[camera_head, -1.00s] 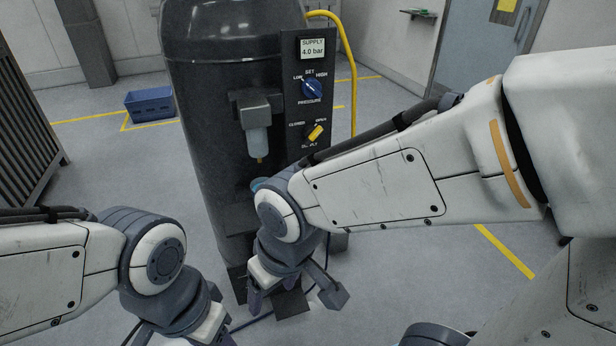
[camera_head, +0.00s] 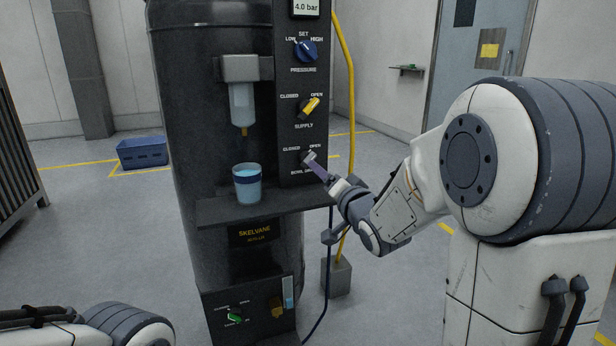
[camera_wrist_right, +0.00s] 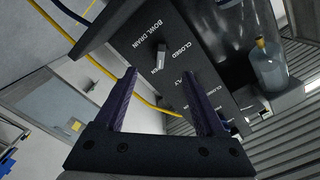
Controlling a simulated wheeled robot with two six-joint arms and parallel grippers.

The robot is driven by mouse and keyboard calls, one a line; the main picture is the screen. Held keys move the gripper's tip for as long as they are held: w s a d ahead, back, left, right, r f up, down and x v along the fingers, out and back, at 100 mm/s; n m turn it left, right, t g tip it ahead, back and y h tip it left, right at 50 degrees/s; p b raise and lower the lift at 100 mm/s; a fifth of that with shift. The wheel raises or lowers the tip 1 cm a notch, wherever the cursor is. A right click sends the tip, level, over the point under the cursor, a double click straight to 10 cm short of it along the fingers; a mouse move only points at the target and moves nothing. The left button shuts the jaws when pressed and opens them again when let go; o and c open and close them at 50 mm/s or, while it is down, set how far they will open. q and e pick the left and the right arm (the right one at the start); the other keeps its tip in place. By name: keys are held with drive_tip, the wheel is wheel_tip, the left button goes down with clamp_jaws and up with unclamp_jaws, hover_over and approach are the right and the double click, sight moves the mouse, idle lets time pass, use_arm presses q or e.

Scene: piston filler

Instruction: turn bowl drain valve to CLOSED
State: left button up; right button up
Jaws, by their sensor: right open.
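The bowl drain valve (camera_head: 307,158) is a small grey knob low on the black control panel, with CLOSED at its left and OPEN at its right. My right gripper (camera_head: 318,168) is at the valve and partly covers it and its label. In the right wrist view the grey handle (camera_wrist_right: 161,54) stands just beyond and between the fingertips, with its end at the partly covered OPEN label. My right gripper (camera_wrist_right: 159,78) is open there, with a gap around the handle. My left gripper is outside the views.
The yellow supply knob (camera_head: 309,106) and blue pressure knob (camera_head: 305,50) sit above on the panel. A cup of blue liquid (camera_head: 247,184) stands on the shelf (camera_head: 290,201) left of my right gripper. A yellow hose (camera_head: 350,100) runs behind the panel's right side.

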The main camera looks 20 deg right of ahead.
sight(309, 157)
drive_tip(key=w+b, duration=0.1)
drive_tip(key=w, duration=0.9)
drive_tip(key=shift+w+a, duration=0.1)
drive_tip(key=shift+a, duration=0.1)
drive_tip(key=shift+r, duration=0.1)
clamp_jaws()
